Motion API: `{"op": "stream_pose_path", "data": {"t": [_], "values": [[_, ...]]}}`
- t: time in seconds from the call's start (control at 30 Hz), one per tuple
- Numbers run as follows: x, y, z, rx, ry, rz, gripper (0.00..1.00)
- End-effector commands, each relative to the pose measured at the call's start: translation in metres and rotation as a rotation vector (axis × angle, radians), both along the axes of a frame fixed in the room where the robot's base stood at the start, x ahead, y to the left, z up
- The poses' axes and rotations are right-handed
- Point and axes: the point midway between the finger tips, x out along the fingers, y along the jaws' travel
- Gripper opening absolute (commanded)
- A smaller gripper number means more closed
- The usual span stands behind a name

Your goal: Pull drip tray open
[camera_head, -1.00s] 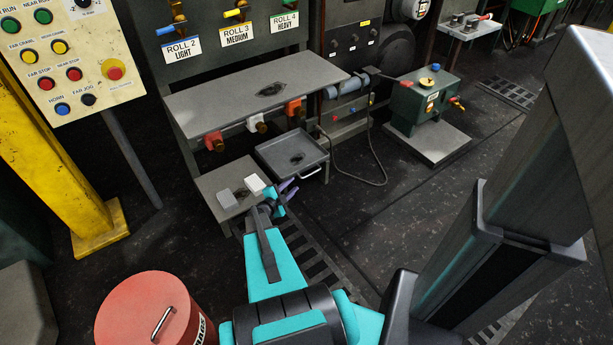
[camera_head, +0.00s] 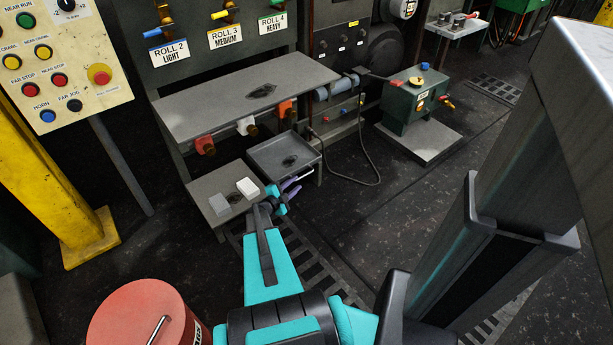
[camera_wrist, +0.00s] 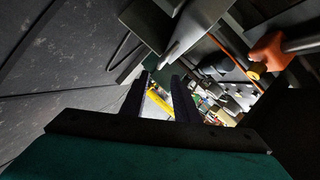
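The drip tray (camera_head: 266,149) is a shallow grey pan with a dark stain, low under the front of the bench in the head view. A pale bar handle (camera_head: 299,177) shows on its near right side. My gripper (camera_head: 294,189) is just below and in front of this handle in the head view. Whether it touches the handle cannot be told. In the wrist view, my gripper's two dark fingers (camera_wrist: 162,95) are spread apart, with no handle visible between them. A pale edge beyond the fingers may be part of the tray or handle.
The bench (camera_head: 215,100) with coloured valves hangs above. A red drum (camera_head: 140,310) stands at lower left.

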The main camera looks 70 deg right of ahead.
Motion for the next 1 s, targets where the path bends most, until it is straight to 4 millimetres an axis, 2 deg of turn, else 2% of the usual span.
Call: {"op": "stream_pose_path", "data": {"t": [0.1, 0.6, 0.8, 1.0], "values": [[-0.003, -0.019, -0.006, -0.001, -0.001, -0.001, 0.28], [-0.019, -0.084, -0.021, -0.001, 0.001, 0.001, 0.28], [-0.022, -0.096, -0.023, 0.001, 0.001, 0.001, 0.28], [-0.023, -0.099, -0.023, 0.001, 0.001, 0.001, 0.28]]}}
